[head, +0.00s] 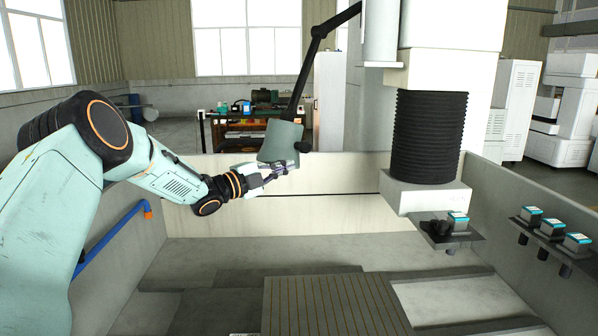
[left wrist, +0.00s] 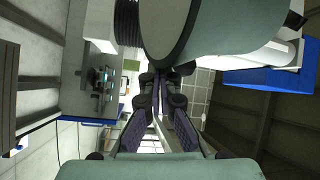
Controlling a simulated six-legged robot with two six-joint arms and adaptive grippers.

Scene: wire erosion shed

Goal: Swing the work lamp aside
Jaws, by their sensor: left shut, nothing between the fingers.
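The work lamp has a grey-green head (head: 280,141) hanging from a dark jointed arm (head: 304,75) that comes down from the upper right. A dark knob sits at the right side of the head. My left gripper (head: 285,170) is shut and empty, at the lower edge of the lamp head in the head view. In the left wrist view, the lamp head (left wrist: 235,38) fills the upper part, close to my shut fingertips (left wrist: 160,72). I cannot tell whether they touch it. My right gripper does not show.
Below is a pale-walled machine tank with a slatted plate (head: 335,305). A black bellows column (head: 428,135) with a white block stands right of the lamp. Small teal-topped boxes (head: 552,227) sit on a shelf at right. A workbench (head: 258,130) stands behind.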

